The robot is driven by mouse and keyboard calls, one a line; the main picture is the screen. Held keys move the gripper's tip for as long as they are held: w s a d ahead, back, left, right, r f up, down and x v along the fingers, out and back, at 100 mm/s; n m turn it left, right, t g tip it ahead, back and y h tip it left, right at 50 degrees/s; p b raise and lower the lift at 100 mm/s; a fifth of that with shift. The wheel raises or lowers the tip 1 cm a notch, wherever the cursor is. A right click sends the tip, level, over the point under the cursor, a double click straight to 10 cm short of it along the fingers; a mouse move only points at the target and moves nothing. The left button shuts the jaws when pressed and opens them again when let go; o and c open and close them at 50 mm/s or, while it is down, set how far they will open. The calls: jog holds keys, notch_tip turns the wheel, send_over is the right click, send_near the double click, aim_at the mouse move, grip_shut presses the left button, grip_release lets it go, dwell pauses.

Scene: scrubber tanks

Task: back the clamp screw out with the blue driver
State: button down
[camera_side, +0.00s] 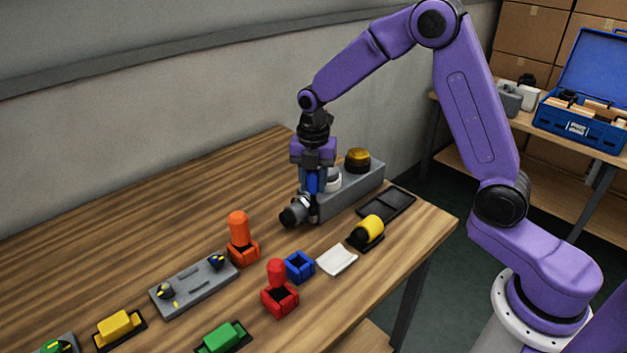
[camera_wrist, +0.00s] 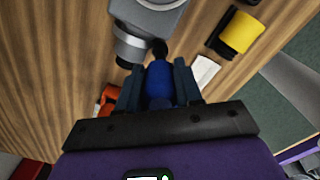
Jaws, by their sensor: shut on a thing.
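My gripper (camera_side: 313,182) points down and is shut on the blue driver (camera_wrist: 158,84), whose blue handle lies between the two fingers. The blue handle also shows between the fingers in the side view. The driver's dark end (camera_wrist: 158,48) is close beside the grey pipe end (camera_wrist: 132,44) of a grey unit (camera_side: 352,188). This pipe (camera_side: 297,210) shows below the gripper in the side view. I cannot make out the clamp screw, nor whether the driver touches it. The blue holder (camera_side: 299,266) on the table is empty.
An orange driver (camera_side: 238,225) and a red driver (camera_side: 276,272) stand in holders in front. A grey plate (camera_side: 194,286), a white cloth (camera_side: 337,260), a yellow-black piece (camera_side: 369,229) and a dark tray (camera_side: 386,206) lie nearby. The back left of the table is clear.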

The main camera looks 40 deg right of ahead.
jog(key=n, duration=1)
jog(key=shift+a, duration=0.1)
jog(key=shift+r, duration=0.1)
jog(key=shift+r, duration=0.85)
